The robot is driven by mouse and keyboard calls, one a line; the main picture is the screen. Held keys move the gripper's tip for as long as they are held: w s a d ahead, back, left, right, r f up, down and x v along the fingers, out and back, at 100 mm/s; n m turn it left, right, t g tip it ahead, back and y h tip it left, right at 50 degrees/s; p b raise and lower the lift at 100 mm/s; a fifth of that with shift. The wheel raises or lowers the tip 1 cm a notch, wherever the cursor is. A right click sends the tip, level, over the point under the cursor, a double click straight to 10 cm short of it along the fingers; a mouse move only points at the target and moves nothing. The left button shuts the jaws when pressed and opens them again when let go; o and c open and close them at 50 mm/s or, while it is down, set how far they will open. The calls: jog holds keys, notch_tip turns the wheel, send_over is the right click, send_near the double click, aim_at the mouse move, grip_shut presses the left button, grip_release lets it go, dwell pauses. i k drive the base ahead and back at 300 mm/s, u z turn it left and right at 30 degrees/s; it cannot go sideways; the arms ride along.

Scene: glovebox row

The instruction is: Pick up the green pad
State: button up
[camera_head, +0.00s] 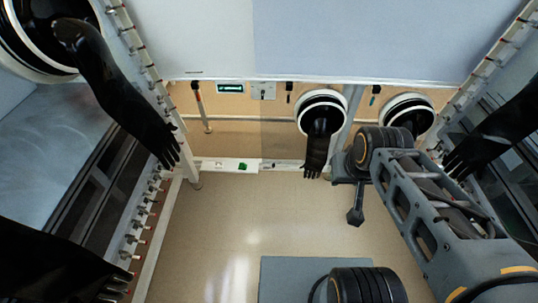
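A small green piece (243,166), which looks like the green pad, sits on the white ledge (213,165) in the middle of the view. It is tiny here, so its shape is unclear. My gripper (355,216) is at the end of my arm, right of the green piece and clearly apart from it. I see it as a small dark shape pointing down the picture. Its fingers cannot be made out, so I cannot tell whether it is open or shut. I see nothing clearly held in it.
Black gloves hang from round ports: one (318,140) lies between the green piece and my arm, another (120,95) reaches in from the left. A white post (185,150) stands left of the ledge. The beige floor (240,220) in front is clear.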

aim_at(242, 166)
jog(key=k, duration=0.55)
jog(key=z, duration=0.2)
jog(key=i, duration=1.3)
jog(key=u, duration=0.6)
jog(key=i, duration=0.9)
jog(key=u, duration=1.3)
jog(key=i, duration=0.4)
jog(key=u, duration=0.35)
